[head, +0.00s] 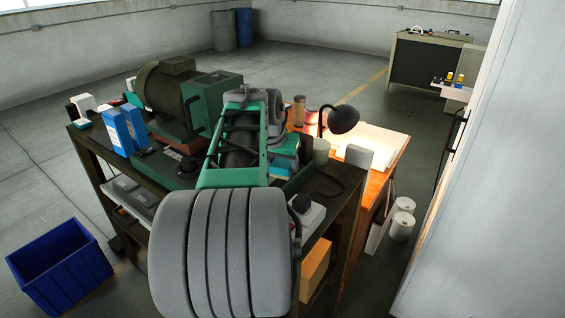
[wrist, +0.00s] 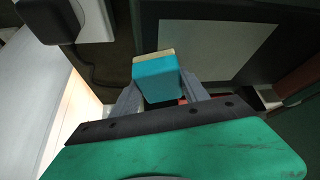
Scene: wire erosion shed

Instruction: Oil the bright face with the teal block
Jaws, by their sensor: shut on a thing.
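The teal block (wrist: 157,82), with a cream-coloured layer at its far end, is clamped between the grey fingers of my gripper (wrist: 161,91) in the wrist view. Beyond it lies a pale grey rectangular face (wrist: 207,45) inside a dark border, which looks like the bright face. The block overlaps the lower left part of this face in the picture; I cannot tell whether they touch. In the head view my arm covers most of this part of the bench, and the fingers cannot be made out clearly.
The dark bench (head: 342,208) carries a green motor machine (head: 172,88) and blue cartons (head: 118,132) to the left of my arm. A black lamp (head: 342,120) stands over a lit wooden table at the right. A blue crate (head: 62,268) is on the floor.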

